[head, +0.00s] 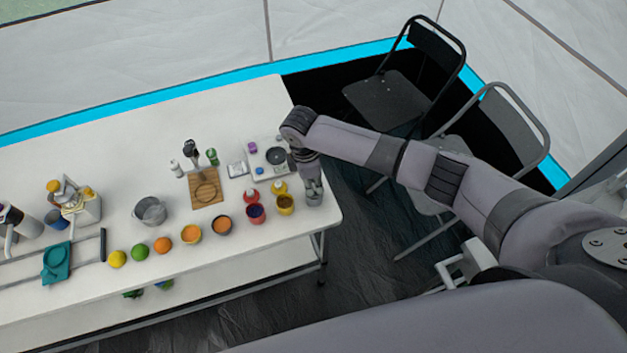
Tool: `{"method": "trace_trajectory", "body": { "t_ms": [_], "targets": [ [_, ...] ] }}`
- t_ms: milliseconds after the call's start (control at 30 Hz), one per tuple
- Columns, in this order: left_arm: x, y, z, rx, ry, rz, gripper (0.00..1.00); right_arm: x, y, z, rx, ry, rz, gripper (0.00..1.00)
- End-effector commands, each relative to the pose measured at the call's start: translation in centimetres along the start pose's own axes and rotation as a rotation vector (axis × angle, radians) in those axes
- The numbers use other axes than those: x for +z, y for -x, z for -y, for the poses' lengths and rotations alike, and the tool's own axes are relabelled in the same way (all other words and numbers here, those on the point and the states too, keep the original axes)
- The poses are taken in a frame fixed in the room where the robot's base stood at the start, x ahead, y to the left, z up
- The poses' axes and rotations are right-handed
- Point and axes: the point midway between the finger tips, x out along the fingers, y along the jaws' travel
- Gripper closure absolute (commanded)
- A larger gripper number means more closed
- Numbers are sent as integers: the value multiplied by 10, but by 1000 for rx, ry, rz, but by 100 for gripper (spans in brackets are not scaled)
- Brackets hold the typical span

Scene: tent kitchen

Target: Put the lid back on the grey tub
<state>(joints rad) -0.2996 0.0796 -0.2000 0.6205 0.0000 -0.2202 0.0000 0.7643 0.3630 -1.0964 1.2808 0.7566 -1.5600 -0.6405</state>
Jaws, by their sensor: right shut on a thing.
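A small grey tub (314,198) stands at the right end of the white table, at the near corner. My right gripper (311,182) points down directly over it. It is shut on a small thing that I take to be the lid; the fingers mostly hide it. I cannot tell whether the lid touches the tub's rim. My left gripper is not in view.
Behind are a pale tray (261,172) and a wooden board (206,198). A metal pot (150,210) stands further left. Folding chairs (388,97) stand beyond the table's right end.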

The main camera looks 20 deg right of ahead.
Motion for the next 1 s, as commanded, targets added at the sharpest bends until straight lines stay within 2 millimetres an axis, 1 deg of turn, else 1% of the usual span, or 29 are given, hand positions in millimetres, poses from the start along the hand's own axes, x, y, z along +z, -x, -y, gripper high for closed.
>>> {"method": "trace_trajectory", "body": {
  "t_ms": [367, 400, 700, 733, 933, 1000],
  "targets": [
    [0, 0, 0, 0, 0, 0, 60, 0, 0, 0, -1, 0, 0, 98],
    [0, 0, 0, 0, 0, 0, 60, 0, 0, 0, -1, 0, 0, 82],
    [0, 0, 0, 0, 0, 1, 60, 0, 0, 0, -1, -1, 0, 62],
    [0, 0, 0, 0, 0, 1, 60, 0, 0, 0, -1, -1, 0, 60],
    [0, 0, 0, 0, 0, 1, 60, 0, 0, 0, -1, -1, 0, 60],
    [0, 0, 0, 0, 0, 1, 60, 0, 0, 0, -1, -1, 0, 57]
  ]
}}
